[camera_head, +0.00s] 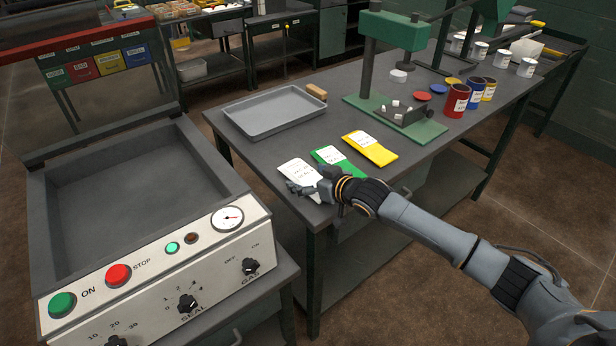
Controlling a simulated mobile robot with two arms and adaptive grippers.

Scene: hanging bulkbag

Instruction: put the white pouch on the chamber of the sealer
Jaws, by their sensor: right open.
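The white pouch (297,171) lies flat on the near left part of the workbench, beside a green pouch. My right gripper (306,186) is at the white pouch's near end, its fingers over or beside that end and partly hiding it. The right gripper is open; whether it touches the pouch I cannot tell. The sealer stands at the left with its lid raised, and its grey chamber (130,200) is open and empty. My left gripper is not in view.
A green pouch (333,155) and a yellow pouch (372,150) lie right of the white one. A grey tray (274,112) sits behind them. A green press (395,115) and several coloured cans stand further back. A narrow gap separates sealer and workbench.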

